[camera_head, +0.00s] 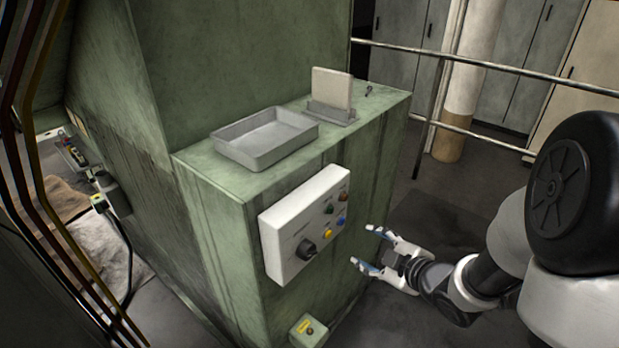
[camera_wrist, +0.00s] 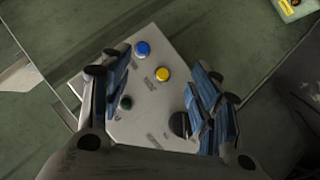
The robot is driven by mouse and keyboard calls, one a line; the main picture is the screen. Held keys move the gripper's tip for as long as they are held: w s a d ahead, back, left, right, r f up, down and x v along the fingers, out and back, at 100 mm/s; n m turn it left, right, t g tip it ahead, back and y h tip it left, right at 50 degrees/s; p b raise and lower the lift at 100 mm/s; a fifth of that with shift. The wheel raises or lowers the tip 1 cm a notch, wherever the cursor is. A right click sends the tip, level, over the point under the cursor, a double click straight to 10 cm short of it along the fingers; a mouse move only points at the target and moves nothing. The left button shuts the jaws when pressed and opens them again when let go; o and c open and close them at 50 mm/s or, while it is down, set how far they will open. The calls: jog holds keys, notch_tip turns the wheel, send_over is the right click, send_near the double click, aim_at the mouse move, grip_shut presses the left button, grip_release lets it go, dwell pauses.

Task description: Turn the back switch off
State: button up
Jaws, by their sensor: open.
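A white control panel (camera_head: 300,226) is mounted on the side of the green machine. It carries a black rotary switch (camera_head: 305,249), a yellow button (camera_head: 328,234), a blue button (camera_head: 341,220), a dark green button (camera_head: 328,209) and a reddish button (camera_head: 344,196). No marking readable here tells which control is the back switch. My gripper (camera_head: 361,246) is open and empty, to the right of the panel and apart from it. In the wrist view, the panel (camera_wrist: 152,112) lies beyond my spread fingers. The black switch (camera_wrist: 179,124) is partly covered by the right finger; the reddish button is not visible.
A grey tray (camera_head: 265,139) and a pale plate in a holder (camera_head: 332,89) stand on the machine's ledge. A metal railing (camera_head: 490,63) runs behind. Open floor lies right of the machine.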

aim_at(313, 255)
jog(key=s+a+f+n+y, duration=0.1)
jog(key=s+a+n+y, duration=0.2)
jog(key=s+a+y, duration=0.5)
jog(key=shift+y, duration=0.4)
jog(key=x, duration=0.3)
jog(key=w+p+x, duration=0.1)
jog(key=x, duration=0.2)
jog(key=d+p+x, duration=0.1)
jog(key=x, duration=0.2)
jog(key=shift+w+d+r, duration=0.1)
jog(key=shift+w+d, duration=0.05)
jog(key=shift+w, duration=0.15)
jog(key=m+p, duration=0.3)
jog(key=p, duration=0.1)
jog(key=shift+s+d+r, duration=0.1)
jog(key=shift+d+r, duration=0.15)
jog(key=shift+d, duration=0.05)
jog(key=shift+d+f+m+p, duration=0.1)
jog(key=shift+m+p, duration=0.2)
jog(key=shift+m, duration=0.4)
jog(key=m, duration=0.3)
jog(key=shift+f, duration=0.25)
jog(key=shift+c, duration=0.4)
